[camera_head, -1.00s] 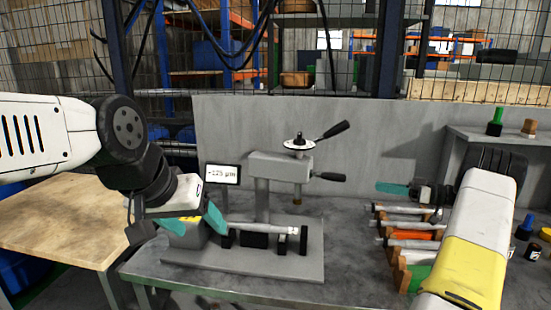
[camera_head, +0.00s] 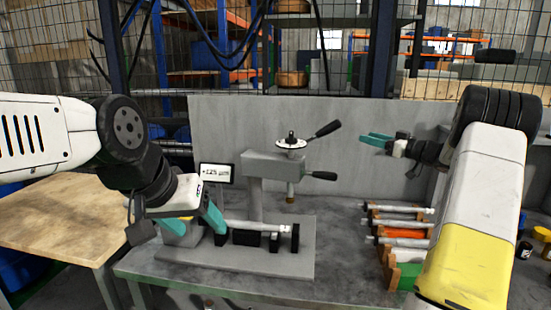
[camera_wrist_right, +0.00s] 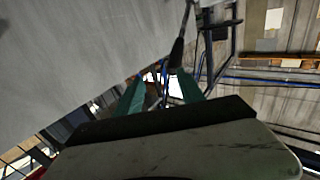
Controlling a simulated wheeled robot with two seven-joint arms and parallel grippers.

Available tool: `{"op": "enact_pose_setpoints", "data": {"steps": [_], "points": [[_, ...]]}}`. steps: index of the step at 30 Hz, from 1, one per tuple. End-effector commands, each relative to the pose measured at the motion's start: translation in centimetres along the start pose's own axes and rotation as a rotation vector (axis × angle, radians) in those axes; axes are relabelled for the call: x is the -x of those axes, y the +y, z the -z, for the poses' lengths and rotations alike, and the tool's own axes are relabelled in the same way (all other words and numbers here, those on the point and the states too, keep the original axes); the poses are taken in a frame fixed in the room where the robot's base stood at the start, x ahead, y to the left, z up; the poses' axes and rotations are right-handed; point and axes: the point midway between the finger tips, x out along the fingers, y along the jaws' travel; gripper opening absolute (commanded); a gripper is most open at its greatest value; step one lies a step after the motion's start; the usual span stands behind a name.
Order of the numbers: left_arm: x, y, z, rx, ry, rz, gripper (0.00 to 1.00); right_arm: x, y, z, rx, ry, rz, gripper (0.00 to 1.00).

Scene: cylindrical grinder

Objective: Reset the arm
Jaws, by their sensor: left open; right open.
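My left gripper (camera_head: 201,221) has teal fingers and is at the left end of the grinder fixture, beside the left end of a grey shaft (camera_head: 258,227). The shaft lies level across the fixture's supports. My left gripper is open; whether its fingers touch the shaft I cannot tell. My right gripper (camera_head: 372,139) is open and empty, raised in front of the grey back panel, above and behind the rack of shafts. In the right wrist view its two teal fingers (camera_wrist_right: 162,95) are apart with nothing between them.
The grey fixture (camera_head: 240,264) carries a press with black handles (camera_head: 320,175) and a small display (camera_head: 217,174). A rack with several shafts (camera_head: 400,242) stands at the right. Small bottles (camera_head: 523,250) stand at the far right. A wooden table (camera_head: 65,215) is at the left.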

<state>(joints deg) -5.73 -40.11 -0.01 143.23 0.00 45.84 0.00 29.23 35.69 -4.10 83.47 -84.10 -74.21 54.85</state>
Motion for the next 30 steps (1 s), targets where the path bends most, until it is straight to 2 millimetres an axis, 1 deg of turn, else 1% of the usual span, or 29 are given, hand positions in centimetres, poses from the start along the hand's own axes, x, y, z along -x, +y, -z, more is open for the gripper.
{"op": "enact_pose_setpoints", "data": {"steps": [1, 2, 3, 6, 8, 9, 11, 12, 14, 17, 18, 20, 21, 23, 24, 26, 27, 30], "points": [[0.0, 0.0, 0.0, 0.000, 0.000, 0.000, 0.65, -0.8, -0.2, 2.5, 0.031, 0.010, -0.060, 0.46], [0.0, 0.0, 0.0, 0.000, 0.000, 0.000, 0.65, -1.1, -0.2, 3.8, 0.047, 0.014, -0.106, 0.46], [0.0, 0.0, 0.0, 0.000, 0.000, 0.000, 0.65, -1.4, -0.2, 5.7, 0.069, 0.017, -0.173, 0.46], [0.0, 0.0, 0.0, 0.000, 0.000, 0.000, 0.65, -1.4, -0.9, 10.0, 0.100, 0.005, -0.360, 0.46], [0.0, 0.0, 0.0, 0.000, 0.000, 0.000, 0.65, -0.6, -1.8, 11.9, 0.100, -0.018, -0.466, 0.46], [0.0, 0.0, 0.0, 0.000, 0.000, 0.000, 0.65, 0.0, -2.6, 12.8, 0.093, -0.040, -0.530, 0.46], [0.0, 0.0, 0.0, 0.000, 0.000, 0.000, 0.65, 1.4, -4.1, 13.6, 0.071, -0.083, -0.617, 0.46], [0.0, 0.0, 0.0, 0.000, 0.000, 0.000, 0.65, 2.4, -5.5, 13.7, 0.049, -0.118, -0.666, 0.46], [0.0, 0.0, 0.0, 0.000, 0.000, 0.000, 0.65, 4.1, -7.8, 13.4, 0.008, -0.180, -0.729, 0.46], [0.0, 0.0, 0.0, 0.000, 0.000, 0.000, 0.65, 7.2, -12.8, 11.6, -0.076, -0.307, -0.791, 0.46], [0.0, 0.0, 0.0, 0.000, 0.000, 0.000, 0.65, 8.5, -15.1, 10.4, -0.114, -0.365, -0.800, 0.46], [0.0, 0.0, 0.0, 0.000, 0.000, 0.000, 0.65, 10.5, -18.9, 8.4, -0.171, -0.455, -0.798, 0.46], [0.0, 0.0, 0.0, 0.000, 0.000, 0.000, 0.65, 11.6, -21.3, 7.0, -0.207, -0.513, -0.786, 0.46], [0.0, 0.0, 0.0, 0.000, 0.000, 0.000, 0.65, 13.3, -25.1, 5.0, -0.257, -0.597, -0.756, 0.46], [0.0, 0.0, 0.0, 0.000, 0.000, 0.000, 0.65, 14.4, -27.5, 3.6, -0.287, -0.651, -0.729, 0.46], [0.0, 0.0, 0.0, 0.000, 0.000, 0.000, 0.65, 15.8, -31.0, 1.7, -0.326, -0.725, -0.684, 0.46], [0.0, 0.0, 0.0, 0.000, 0.000, 0.000, 0.65, 16.7, -33.1, 0.6, -0.349, -0.768, -0.653, 0.46], [0.0, 0.0, 0.0, 0.000, 0.000, 0.000, 0.65, 18.6, -37.5, -1.6, -0.392, -0.856, -0.578, 0.46]]}}
